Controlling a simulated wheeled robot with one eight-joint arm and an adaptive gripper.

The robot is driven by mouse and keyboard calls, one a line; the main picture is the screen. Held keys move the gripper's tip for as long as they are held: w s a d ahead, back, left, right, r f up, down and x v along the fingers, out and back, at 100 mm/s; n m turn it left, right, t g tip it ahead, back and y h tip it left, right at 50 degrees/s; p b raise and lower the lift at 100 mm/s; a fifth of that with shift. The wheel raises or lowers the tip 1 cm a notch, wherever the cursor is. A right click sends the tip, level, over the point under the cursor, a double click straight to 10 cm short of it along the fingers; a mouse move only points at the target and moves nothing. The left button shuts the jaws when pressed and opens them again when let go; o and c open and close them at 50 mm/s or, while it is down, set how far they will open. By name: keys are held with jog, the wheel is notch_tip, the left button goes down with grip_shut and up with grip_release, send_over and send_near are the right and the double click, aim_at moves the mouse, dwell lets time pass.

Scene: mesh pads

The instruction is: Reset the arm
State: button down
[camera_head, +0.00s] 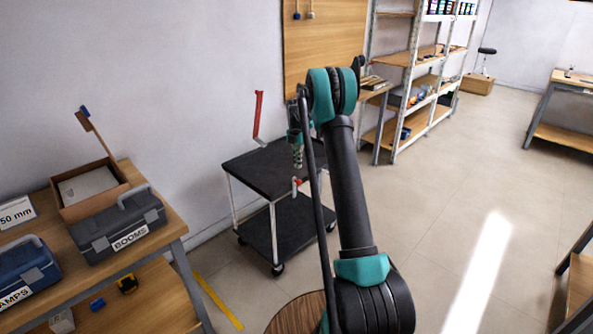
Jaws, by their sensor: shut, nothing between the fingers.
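My arm, black with teal joints, rises from the bottom of the head view and bends over near the top middle. My gripper (297,157) hangs pointing down at the end of the arm, over the black two-shelf cart (262,168). It is small in this view and looks shut, with nothing seen in it. A small red and white item (297,186) shows just below the gripper, at the cart top; I cannot tell exactly what it is. Part of the cart is hidden behind my arm.
A wooden workbench (172,215) at left holds a toolbox (118,228), a blue case (28,272) and an open box (88,188). Shelves (408,60) stand behind at the right. A red item (258,115) is by the wall. The floor (460,190) at right is clear.

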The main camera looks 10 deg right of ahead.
jog(key=shift+r, duration=0.2)
jog(key=s+r+m+t, duration=0.1)
jog(key=s+r+m, duration=0.2)
jog(key=s+m, duration=0.35)
jog(key=s+r+m+t, duration=0.1)
jog(key=s+r+m, duration=0.2)
jog(key=s, duration=0.7)
jog(key=s+r+m+t, duration=0.1)
jog(key=s+r+m, duration=0.2)
jog(key=s+m, duration=0.35)
jog(key=s+f+m, duration=0.2)
jog(key=s+m, duration=0.1)
jog(key=s, duration=0.5)
jog(key=s+f+m+t, duration=0.1)
jog(key=s+m, duration=0.3)
jog(key=s, duration=0.5)
jog(key=s+a+f+m, duration=0.1)
jog(key=s+f+m, duration=0.2)
jog(key=s, duration=0.6)
jog(key=shift+m+t, duration=0.4)
